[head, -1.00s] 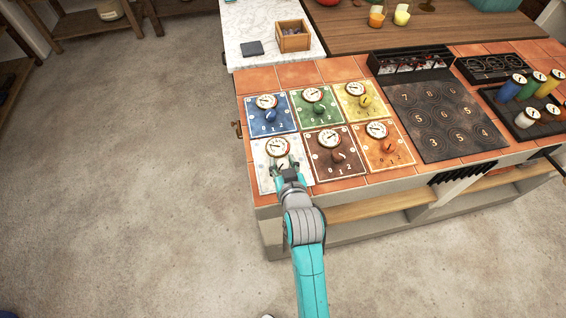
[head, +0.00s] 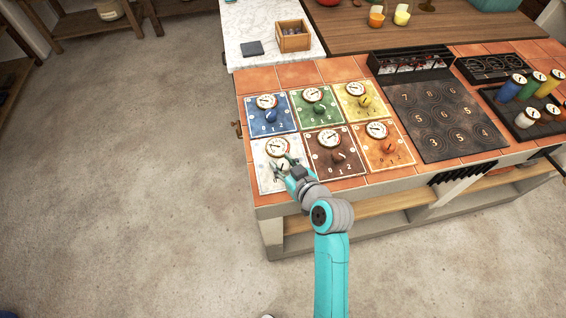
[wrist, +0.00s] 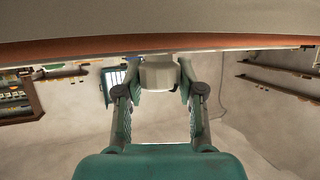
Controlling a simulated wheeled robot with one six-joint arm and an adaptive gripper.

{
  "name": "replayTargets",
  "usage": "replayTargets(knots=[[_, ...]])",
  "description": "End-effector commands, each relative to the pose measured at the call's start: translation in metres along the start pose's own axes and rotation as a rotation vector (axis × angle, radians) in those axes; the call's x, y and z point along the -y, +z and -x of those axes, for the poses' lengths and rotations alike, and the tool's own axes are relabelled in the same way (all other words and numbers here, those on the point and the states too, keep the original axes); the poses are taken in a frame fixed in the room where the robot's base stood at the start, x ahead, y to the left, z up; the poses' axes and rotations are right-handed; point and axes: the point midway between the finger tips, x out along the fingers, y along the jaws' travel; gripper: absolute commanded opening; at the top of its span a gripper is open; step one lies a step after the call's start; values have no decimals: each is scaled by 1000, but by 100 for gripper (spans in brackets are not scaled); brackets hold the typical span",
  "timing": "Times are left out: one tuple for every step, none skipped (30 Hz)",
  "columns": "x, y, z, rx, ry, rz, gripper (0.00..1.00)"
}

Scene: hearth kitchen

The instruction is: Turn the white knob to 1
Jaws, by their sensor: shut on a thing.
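The white panel (head: 265,182) lies at the front left of the tiled counter, with a round gauge (head: 277,147) at its top. My gripper (head: 284,164) is at the panel's lower middle, its fingers around the white knob. In the wrist view, the pale knob (wrist: 158,73) sits between the two fingertips of my gripper (wrist: 158,80), and they are shut on it. The knob's pointer and most of the panel's numbers are hidden by my gripper, so I cannot tell the setting.
Blue (head: 267,119), green (head: 320,116) and yellow (head: 361,109) knob panels stand behind. Brown (head: 345,166) and orange (head: 383,156) panels lie to the right. A dark board (head: 440,125) with numbered rings is farther right. Open floor lies left of the counter.

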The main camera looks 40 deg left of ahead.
Motion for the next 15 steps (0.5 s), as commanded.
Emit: replayTargets(knots=[[-2, 0, 0, 0, -22, 8, 3], [-2, 0, 0, 0, -37, 15, 3], [-2, 0, 0, 0, -58, 22, 3], [-2, 0, 0, 0, -72, 28, 3], [-2, 0, 0, 0, -85, 35, 3], [-2, -1, 0, -1, -103, 42, 3], [-2, 0, 0, -1, -115, 48, 3], [-1, 0, 0, 0, -127, 52, 3], [-1, 0, 0, 0, -140, 58, 3], [-1, 0, 0, 0, -149, 61, 3], [-1, 0, 0, 1, -158, 64, 3], [-1, 0, 0, 1, -166, 69, 3], [-1, 0, 0, 1, -171, 72, 3], [-1, 0, 0, 0, -176, 73, 3], [-1, 0, 0, 0, -182, 75, 3]])
